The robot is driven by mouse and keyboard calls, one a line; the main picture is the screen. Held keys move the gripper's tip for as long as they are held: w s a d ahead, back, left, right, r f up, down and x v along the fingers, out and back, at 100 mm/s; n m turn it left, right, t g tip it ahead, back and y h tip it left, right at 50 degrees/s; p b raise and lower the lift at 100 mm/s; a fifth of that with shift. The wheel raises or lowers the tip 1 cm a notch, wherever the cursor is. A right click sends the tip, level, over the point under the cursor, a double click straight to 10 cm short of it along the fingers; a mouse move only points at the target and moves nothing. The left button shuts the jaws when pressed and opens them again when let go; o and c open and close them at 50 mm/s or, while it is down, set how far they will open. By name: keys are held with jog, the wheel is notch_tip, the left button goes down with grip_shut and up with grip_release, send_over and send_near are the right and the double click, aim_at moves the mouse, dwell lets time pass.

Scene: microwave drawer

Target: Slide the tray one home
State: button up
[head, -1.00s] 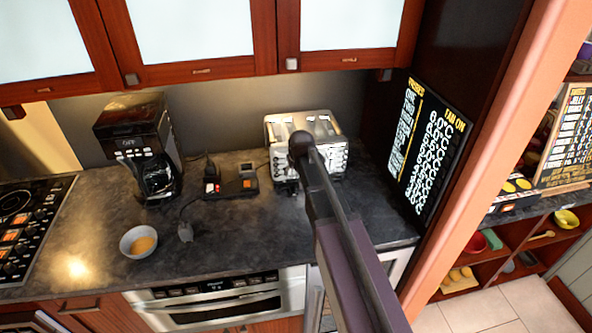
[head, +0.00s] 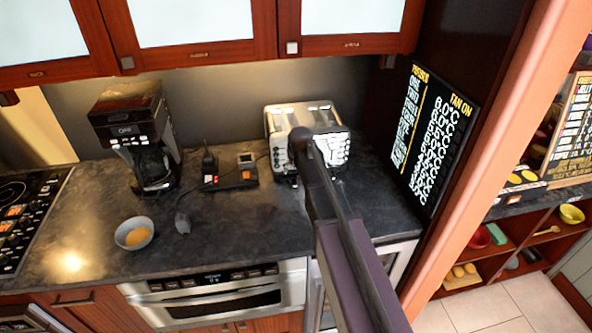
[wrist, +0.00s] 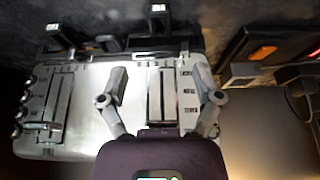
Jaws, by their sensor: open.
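No part marked as tray one can be made out. A silver toaster (head: 279,122) stands at the back of the dark counter, partly hidden by my arm. The wrist view looks down on the toaster (wrist: 85,130), with its slots, knobs and labels. Several dark tabs with silver ends (wrist: 110,42) stick out from its front edge; one (wrist: 158,12) reaches farther out. My gripper (wrist: 160,80) is open, its two fingers apart over the toaster top, with nothing seen between them. Contact cannot be told. The fingertips are hidden in the head view.
A microwave drawer front (head: 222,301) is under the counter edge. A coffee maker (head: 140,150), small device with a screen (head: 245,160) and bowl (head: 134,233) stand left of the toaster. A black menu board (head: 432,135) is on the right. The front counter is mostly clear.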

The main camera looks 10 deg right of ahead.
aim_at(294, 179)
jog(key=shift+b+x, duration=3.9)
jog(key=shift+x, duration=0.65)
grip_shut()
